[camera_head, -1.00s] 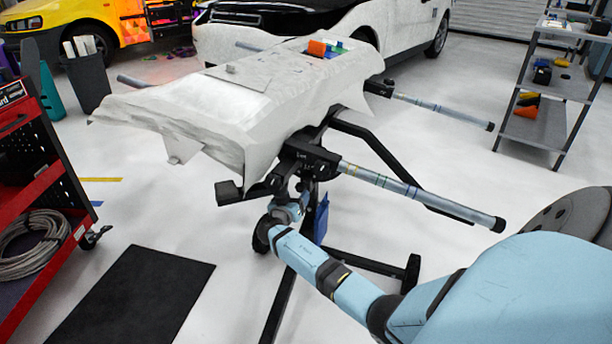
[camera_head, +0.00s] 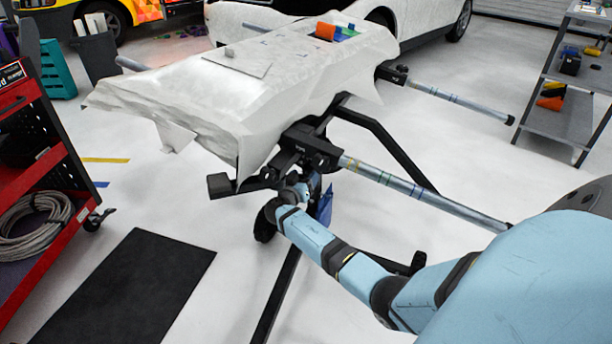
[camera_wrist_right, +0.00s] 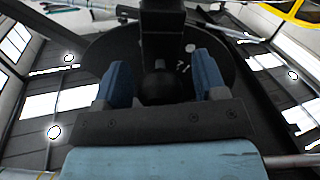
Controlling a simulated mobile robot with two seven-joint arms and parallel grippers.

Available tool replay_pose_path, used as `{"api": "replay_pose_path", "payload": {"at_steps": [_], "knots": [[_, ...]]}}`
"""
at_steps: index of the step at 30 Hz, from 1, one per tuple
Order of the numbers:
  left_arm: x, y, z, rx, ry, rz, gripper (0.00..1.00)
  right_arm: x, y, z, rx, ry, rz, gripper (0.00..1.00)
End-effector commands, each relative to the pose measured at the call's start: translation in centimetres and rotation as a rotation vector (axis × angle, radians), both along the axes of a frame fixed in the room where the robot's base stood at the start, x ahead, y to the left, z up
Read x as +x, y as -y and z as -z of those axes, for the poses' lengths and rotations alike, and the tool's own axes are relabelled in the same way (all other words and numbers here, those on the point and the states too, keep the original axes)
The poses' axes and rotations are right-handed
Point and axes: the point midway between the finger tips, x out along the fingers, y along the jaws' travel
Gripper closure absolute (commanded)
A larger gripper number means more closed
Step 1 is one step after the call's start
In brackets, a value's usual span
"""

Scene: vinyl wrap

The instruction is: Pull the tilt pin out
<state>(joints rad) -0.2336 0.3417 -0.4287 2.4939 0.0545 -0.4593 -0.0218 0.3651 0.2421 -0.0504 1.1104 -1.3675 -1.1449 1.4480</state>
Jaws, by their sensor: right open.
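In the right wrist view a black round knob (camera_wrist_right: 161,88), which looks like the tilt pin's end, stands in front of a dark disc (camera_wrist_right: 112,52) with pale marks. My right gripper (camera_wrist_right: 162,68) is open, its two blue fingers on either side of the knob with gaps showing. Contact cannot be told. In the head view my right gripper (camera_head: 300,190) is below the stand's black tilt head (camera_head: 308,148), partly hidden by my own arm. The pin cannot be made out there. My left gripper is not in view.
The stand holds a white-wrapped bumper (camera_head: 210,95) with several coloured items on top. Padded grey bars (camera_head: 420,192) stick out to the right. A red tool cart (camera_head: 40,170) stands at left, a grey shelf (camera_head: 560,110) at right. A black mat (camera_head: 130,290) lies on the floor.

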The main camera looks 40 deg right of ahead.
Motion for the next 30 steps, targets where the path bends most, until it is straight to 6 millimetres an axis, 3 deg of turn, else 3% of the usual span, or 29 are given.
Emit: {"api": "replay_pose_path", "payload": {"at_steps": [6, 15, 24, 30], "knots": [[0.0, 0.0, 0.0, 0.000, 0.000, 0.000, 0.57, 0.0, 0.0, 0.0, 0.000, 0.000, 0.000, 0.35], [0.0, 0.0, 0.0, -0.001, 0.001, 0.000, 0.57, 0.0, 0.0, 0.0, 0.000, 0.000, 0.000, 1.00], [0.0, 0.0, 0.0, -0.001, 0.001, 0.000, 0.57, -0.9, -2.5, 0.0, -0.001, 0.001, 0.000, 1.00], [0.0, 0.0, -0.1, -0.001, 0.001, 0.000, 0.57, -1.0, -2.7, 0.0, -0.001, 0.000, 0.000, 1.00]]}}
